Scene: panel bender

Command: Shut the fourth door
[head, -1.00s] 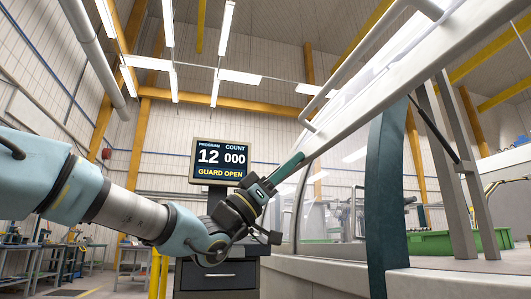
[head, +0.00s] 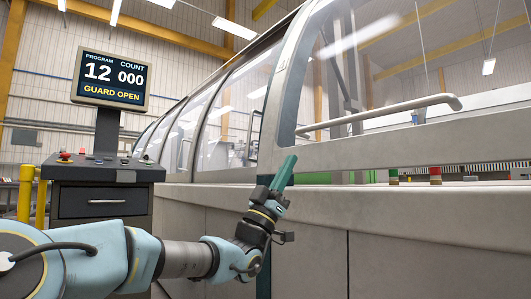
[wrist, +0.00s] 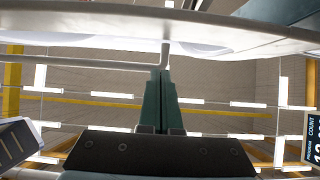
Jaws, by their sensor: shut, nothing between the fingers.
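The nearest guard door (head: 420,143) is a curved window panel in a grey frame, at the right of the head view. It is low, but a gap shows between its bottom rail and the machine bed. Its grey bar handle (head: 385,113) runs across the lower window. My gripper (head: 288,160) is shut and empty, its green fingers pointing up beside the door's lower left corner. In the wrist view the shut fingers (wrist: 160,75) reach up toward the grey handle bar (wrist: 75,64); I cannot tell whether they touch. The door's frame (wrist: 250,35) crosses above.
Further doors (head: 228,115) run back to the left and look lowered. A control stand screen (head: 112,80) reads "GUARD OPEN". Its cabinet (head: 100,200) and a yellow post (head: 25,195) stand at left. The grey machine front (head: 420,235) lies under the door.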

